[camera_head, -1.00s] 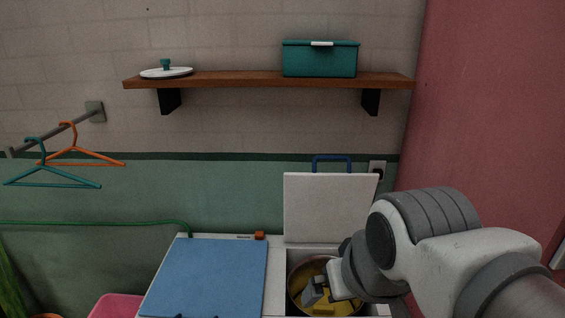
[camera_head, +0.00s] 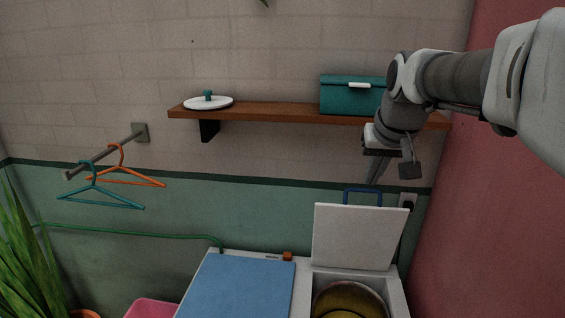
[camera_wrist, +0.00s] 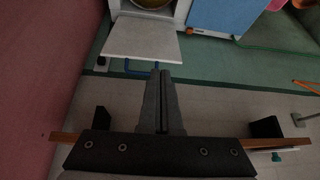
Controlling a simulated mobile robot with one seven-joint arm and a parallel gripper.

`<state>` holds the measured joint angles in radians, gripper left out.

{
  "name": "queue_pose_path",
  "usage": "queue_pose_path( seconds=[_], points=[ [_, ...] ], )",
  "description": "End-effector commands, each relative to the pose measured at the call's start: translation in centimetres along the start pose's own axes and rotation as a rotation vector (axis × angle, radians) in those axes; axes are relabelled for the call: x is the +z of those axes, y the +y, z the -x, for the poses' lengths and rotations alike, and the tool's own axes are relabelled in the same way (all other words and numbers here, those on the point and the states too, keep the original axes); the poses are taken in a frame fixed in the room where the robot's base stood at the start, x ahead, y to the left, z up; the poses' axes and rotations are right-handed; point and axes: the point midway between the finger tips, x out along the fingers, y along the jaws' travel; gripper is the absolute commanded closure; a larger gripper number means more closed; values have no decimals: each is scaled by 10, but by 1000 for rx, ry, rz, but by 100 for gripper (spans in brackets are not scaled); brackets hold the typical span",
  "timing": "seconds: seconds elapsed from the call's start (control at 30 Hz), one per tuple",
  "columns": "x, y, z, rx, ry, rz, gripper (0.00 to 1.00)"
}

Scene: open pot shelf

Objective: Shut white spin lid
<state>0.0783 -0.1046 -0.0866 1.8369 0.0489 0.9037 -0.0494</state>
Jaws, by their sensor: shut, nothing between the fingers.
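The white spin lid (camera_head: 355,237) stands open, raised upright behind the round spin drum (camera_head: 349,300). It also shows in the wrist view (camera_wrist: 142,40). A blue handle (camera_head: 362,191) sticks up behind the lid's top edge and shows in the wrist view (camera_wrist: 140,71). My gripper (camera_head: 371,183) is shut and empty, pointing down above the lid, close to the blue handle in the picture. In the wrist view its fingertips (camera_wrist: 161,72) appear beside the handle, but I cannot tell whether they touch it.
A wooden shelf (camera_head: 258,112) with a teal box (camera_head: 345,95) and a white pot lid (camera_head: 208,103) is on the wall behind my arm. A blue lid (camera_head: 240,287) covers the left side of the machine. A pink wall (camera_head: 480,220) stands close on the right.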

Motion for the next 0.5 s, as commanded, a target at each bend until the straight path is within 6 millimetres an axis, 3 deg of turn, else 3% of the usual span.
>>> queue_pose_path(
  seconds=[0.03,0.2,0.33,0.5],
  points=[
    [-21,5,0,7,-2,-8,100],
    [-74,23,-13,31,2,-29,100],
    [-105,34,-24,47,6,-38,100],
    [-126,44,-36,60,10,-44,100]
  ],
)
